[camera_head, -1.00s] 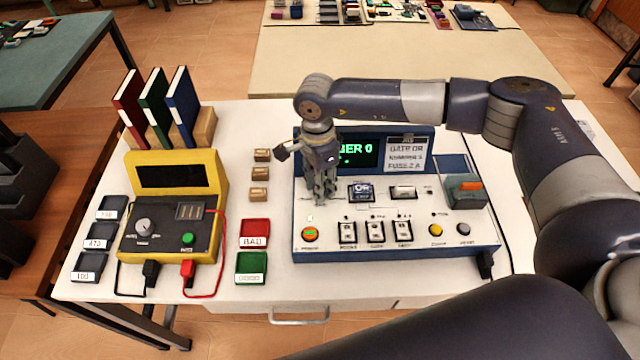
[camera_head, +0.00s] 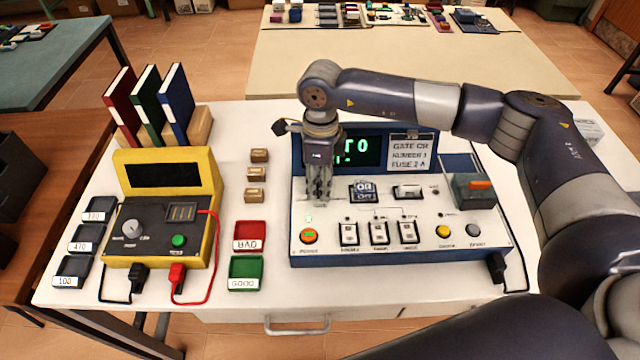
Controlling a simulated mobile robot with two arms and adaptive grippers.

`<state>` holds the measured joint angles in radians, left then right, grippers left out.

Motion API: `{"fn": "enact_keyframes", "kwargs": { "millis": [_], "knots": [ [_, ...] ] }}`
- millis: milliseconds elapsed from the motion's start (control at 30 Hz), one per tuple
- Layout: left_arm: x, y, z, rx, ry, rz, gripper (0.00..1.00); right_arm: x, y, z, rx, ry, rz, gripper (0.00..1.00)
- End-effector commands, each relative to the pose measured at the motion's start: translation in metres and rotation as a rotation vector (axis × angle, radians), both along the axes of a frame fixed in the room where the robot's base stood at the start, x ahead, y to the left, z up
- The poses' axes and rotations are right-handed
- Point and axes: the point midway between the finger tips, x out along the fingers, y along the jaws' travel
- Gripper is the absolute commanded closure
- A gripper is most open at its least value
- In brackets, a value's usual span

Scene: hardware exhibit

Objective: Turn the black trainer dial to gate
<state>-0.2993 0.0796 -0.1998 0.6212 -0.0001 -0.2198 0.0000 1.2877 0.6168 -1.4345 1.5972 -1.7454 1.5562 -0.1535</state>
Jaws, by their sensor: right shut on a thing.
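The trainer (camera_head: 282,245) is a white-topped blue console on the right half of the white table. My right gripper (camera_head: 319,198) points down onto the left part of its panel, and its fingers look closed together there. The black dial is hidden behind the gripper fingers, so its pointer cannot be read. The green-lettered display (camera_head: 362,150) behind is partly covered by my gripper, with "TO" showing at its right end. A card (camera_head: 410,150) beside it mentions gate, number and fuse. My left gripper is not in view.
A yellow meter (camera_head: 215,200) with leads, red (camera_head: 250,236) and green (camera_head: 246,272) trays and small wooden blocks (camera_head: 256,174) stand left.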

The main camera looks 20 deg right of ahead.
Motion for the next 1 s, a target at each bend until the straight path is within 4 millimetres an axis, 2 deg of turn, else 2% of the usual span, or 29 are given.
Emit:
{"fn": "enact_keyframes", "kwargs": {
  "millis": [533, 567, 633, 1000],
  "knots": [
    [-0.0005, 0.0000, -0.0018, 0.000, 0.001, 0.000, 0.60, 0.0012, 0.0001, 0.0015, 0.002, -0.004, -0.026, 0.98],
    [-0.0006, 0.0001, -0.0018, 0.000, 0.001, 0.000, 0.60, 0.0012, 0.0001, 0.0016, 0.002, -0.004, -0.026, 0.67],
    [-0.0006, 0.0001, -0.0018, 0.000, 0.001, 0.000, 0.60, 0.0012, 0.0001, 0.0015, 0.001, -0.004, -0.026, 0.53],
    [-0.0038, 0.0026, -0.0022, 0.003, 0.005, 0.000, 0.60, 0.0008, -0.0001, 0.0031, 0.001, -0.002, -0.025, 0.53]
  ]
}}
